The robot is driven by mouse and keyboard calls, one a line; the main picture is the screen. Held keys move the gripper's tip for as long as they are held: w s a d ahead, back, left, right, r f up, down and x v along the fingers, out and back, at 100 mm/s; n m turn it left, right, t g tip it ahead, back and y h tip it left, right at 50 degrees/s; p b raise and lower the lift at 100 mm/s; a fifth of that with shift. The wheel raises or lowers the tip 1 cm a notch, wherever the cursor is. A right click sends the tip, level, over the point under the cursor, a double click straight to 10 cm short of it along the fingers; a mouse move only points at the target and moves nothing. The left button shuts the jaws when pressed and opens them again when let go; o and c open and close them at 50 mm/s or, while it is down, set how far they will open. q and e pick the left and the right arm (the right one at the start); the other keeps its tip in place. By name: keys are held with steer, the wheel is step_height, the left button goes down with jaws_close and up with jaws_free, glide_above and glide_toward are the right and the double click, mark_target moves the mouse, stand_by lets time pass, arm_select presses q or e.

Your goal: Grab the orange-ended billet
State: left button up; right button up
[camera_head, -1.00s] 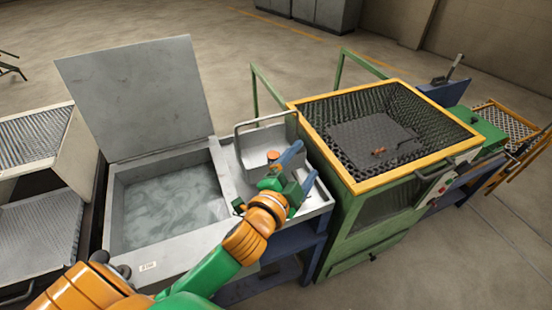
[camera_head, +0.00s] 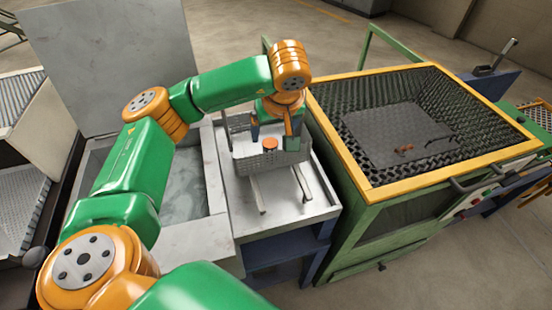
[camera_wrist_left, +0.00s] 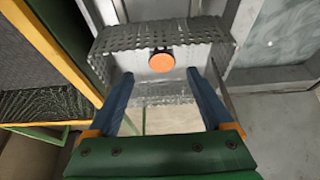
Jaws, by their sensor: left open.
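The billet's round orange end (camera_head: 270,143) shows in a grey perforated basket (camera_head: 268,161) on the metal worktop. The rest of the billet is mostly hidden. In the left wrist view the orange end (camera_wrist_left: 162,62) faces the camera, with the basket wall (camera_wrist_left: 205,30) around and behind it. My left gripper (camera_head: 273,136) reaches down over the basket, its blue fingers on either side of the orange end. In the wrist view the left gripper (camera_wrist_left: 160,78) is open and empty, the orange end just beyond the gap between its fingertips. My right gripper is not in view.
A tank (camera_head: 200,240) with a raised lid (camera_head: 105,65) stands left of the worktop (camera_head: 315,195). A green machine with a yellow-framed mesh top (camera_head: 430,178) stands close on the right. Two thin rails (camera_head: 259,195) lie in front of the basket.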

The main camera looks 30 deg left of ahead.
mark_target(270, 146)
arm_select(q)
steer(key=shift+w+a+f+p, duration=0.1)
steer(key=shift+w+f+p, duration=0.2)
steer(key=shift+f, duration=0.3)
steer(key=shift+w+a+f+p, duration=0.1)
steer(key=shift+w+f+p, duration=0.2)
steer(key=shift+f, duration=0.25)
steer(key=f, duration=0.1)
steer(key=s+p, duration=0.1)
steer(key=f, duration=0.1)
steer(key=shift+s+a+f+p, duration=0.15)
steer(key=shift+a+f+p, duration=0.15)
steer(key=shift+f, duration=0.05)
steer(key=shift+x, duration=1.15)
steer(key=shift+w+d+f, duration=0.1)
steer(key=shift+w+f, duration=0.1)
steer(key=shift+s, duration=0.1)
steer(key=c, duration=1.3)
jaws_close()
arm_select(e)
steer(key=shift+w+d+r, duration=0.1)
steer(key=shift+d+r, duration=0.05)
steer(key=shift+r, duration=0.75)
arm_select(q)
steer(key=shift+r, duration=0.1)
